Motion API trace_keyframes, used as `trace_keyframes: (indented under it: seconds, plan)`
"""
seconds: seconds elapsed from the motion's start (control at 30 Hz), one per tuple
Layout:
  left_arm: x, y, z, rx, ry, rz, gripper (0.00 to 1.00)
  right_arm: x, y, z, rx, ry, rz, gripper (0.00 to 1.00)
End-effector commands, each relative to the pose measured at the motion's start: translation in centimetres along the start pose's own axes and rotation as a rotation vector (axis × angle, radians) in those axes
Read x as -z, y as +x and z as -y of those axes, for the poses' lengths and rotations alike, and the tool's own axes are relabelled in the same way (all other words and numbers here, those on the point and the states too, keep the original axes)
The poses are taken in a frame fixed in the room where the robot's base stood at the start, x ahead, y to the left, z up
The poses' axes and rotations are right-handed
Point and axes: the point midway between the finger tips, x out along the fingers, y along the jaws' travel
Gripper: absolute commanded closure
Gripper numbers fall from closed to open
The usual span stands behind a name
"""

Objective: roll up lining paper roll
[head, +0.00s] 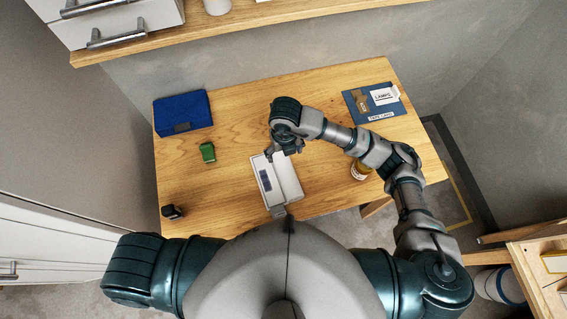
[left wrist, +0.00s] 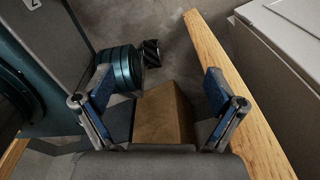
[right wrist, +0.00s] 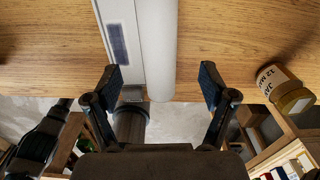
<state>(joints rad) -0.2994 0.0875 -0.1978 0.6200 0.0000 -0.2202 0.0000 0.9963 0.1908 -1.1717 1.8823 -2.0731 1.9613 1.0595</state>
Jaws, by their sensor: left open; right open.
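The lining paper (head: 288,178) lies at the table's front edge as a white roll. A flat strip with a dark grey label (head: 265,179) lies along its left side. In the right wrist view the roll (right wrist: 162,45) runs up between the fingers, with the strip (right wrist: 118,48) on its left. My right gripper (right wrist: 160,80) is open, its fingers apart on either side of the roll's near end. In the head view the right gripper (head: 284,151) is above the roll's far end. My left gripper (left wrist: 158,85) is open, low beside the table, with no paper in its view.
On the wooden table (head: 235,120) are a blue case (head: 183,113), a green item (head: 208,152), a small black item (head: 171,212), a blue board with labels (head: 375,104) and a jar (head: 359,172). A shelf (head: 240,30) overhangs the back.

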Motion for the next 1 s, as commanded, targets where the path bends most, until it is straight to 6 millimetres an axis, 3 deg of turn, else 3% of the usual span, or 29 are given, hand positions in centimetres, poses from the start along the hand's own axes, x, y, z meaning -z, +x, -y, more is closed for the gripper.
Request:
trace_keyframes:
  seconds: [0.2,0.4,0.6,0.87,1.0]
  plan:
    - [0.2,-0.2,-0.9,-0.011,-0.004,-0.002,0.06,0.0,5.2,-0.3,0.003,0.0,-0.004,0.17]
    - [0.3,-0.3,-1.2,-0.014,-0.003,-0.003,0.06,-0.1,8.6,-0.3,0.002,-0.002,-0.003,0.17]
    - [0.2,-0.4,-0.7,-0.009,0.0,-0.002,0.06,-0.1,10.0,-0.3,0.002,-0.001,0.0,0.17]
    - [0.1,-0.4,-0.5,-0.006,0.001,-0.001,0.06,-0.1,10.1,-0.1,0.001,-0.002,0.0,0.17]
    - [0.1,-0.4,-0.5,-0.006,0.0,-0.001,0.06,-0.1,10.1,-0.2,0.002,-0.002,0.0,0.5]
